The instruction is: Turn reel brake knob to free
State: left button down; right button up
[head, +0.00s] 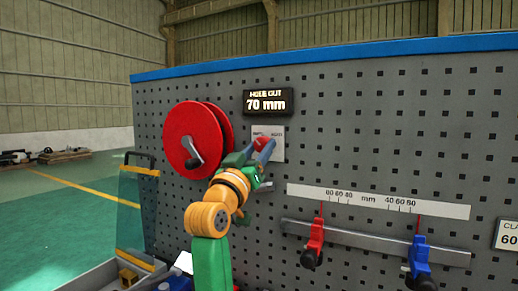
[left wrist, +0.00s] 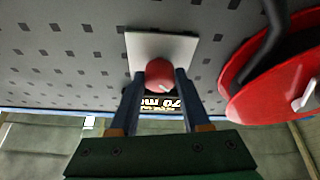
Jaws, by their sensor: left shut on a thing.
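The red reel brake knob (left wrist: 159,74) sits on a pale square plate (left wrist: 150,46) in the left wrist view. My left gripper (left wrist: 160,88) has one finger on each side of the knob and is shut on it. A light pointer line shows on the knob's face; which mark it points to cannot be read. In the head view the knob (head: 262,142) is partly hidden by my left gripper (head: 264,150), and the plate (head: 278,133) has small labels too blurred to read fully. The red reel (head: 191,140) with a crank is left of the knob. My right gripper is not in view.
A black display (head: 269,101) above the knob reads "HOLE OUT 70 mm". A clear-sided stand (head: 135,205) is at lower left.

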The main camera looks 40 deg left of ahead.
pick_arm(q)
jog(key=shift+c, duration=1.8)
grip_release()
jog(key=shift+s+f, duration=0.15)
jog(key=shift+s, duration=0.05)
jog(key=b+v, duration=0.3)
jog(key=v, duration=0.3)
jog(key=shift+s+d, duration=0.2)
jog(key=shift+s, duration=0.1)
jog(key=shift+f, duration=0.1)
